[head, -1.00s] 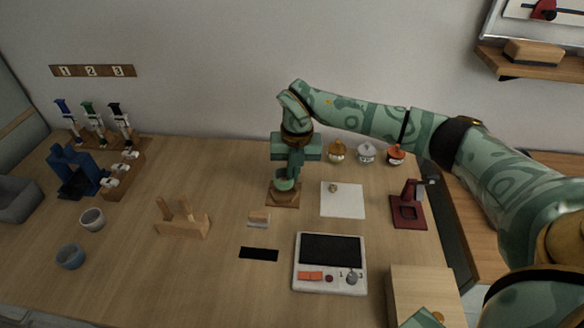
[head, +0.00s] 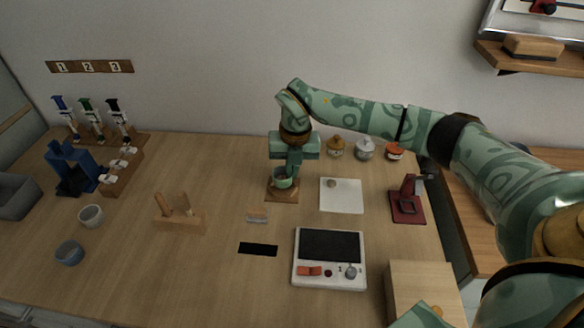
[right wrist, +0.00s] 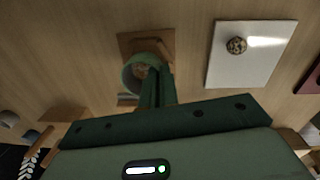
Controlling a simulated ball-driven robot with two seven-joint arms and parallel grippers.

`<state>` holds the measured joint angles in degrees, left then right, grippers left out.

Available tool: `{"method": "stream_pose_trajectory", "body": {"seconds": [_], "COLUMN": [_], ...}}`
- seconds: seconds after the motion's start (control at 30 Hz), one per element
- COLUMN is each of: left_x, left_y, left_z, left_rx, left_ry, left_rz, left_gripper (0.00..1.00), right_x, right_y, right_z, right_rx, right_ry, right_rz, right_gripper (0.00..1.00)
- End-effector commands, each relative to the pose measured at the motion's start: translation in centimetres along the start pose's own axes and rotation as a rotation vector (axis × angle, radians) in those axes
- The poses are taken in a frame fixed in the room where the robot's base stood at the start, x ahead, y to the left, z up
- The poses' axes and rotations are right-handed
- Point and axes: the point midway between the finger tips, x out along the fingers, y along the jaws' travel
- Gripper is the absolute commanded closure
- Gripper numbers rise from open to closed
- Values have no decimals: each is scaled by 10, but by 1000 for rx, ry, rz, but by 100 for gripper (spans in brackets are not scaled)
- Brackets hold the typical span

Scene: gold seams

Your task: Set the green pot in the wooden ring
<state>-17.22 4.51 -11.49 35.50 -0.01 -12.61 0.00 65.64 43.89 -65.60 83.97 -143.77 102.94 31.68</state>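The green pot (head: 281,183) is a small round cup at the back middle of the table; it also shows in the right wrist view (right wrist: 129,77). It is over the square wooden base (head: 284,198) that appears to be the wooden ring's, also seen in the right wrist view (right wrist: 128,42). The pot hides the ring's opening, so I cannot tell whether it is fully seated. My right gripper (head: 291,174) points down, its fingers (right wrist: 155,90) close together at the pot's rim, apparently pinching its wall. My left gripper is out of view.
A white square plate (head: 341,196) with a small round knob lies right of the base. Behind are several small lidded jars (head: 364,150). A red stand (head: 407,207) is further right, a scale-like device (head: 329,259) in front.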

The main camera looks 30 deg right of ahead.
Motion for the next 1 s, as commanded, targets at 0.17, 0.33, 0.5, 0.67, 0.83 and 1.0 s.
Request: {"method": "stream_pose_trajectory", "body": {"seconds": [0.17, 0.33, 0.5, 0.67, 0.83, 1.0], "left_x": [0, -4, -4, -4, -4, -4], "left_y": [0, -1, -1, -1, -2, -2], "left_z": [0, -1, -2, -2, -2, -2], "left_rx": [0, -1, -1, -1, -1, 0], "left_ry": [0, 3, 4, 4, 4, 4], "left_rz": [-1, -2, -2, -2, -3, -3], "left_gripper": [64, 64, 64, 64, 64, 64], "right_x": [0, 1, 3, 4, 4, 6], "right_y": [0, 0, -1, 0, 0, -1], "right_z": [0, 0, 0, 0, 0, 0], "right_rx": [0, 1, 1, 1, 0, 0], "right_ry": [0, 0, 0, 0, 0, 0], "right_rz": [0, 0, 0, 0, 0, 0], "right_gripper": [100, 100, 100, 100, 100, 100]}}
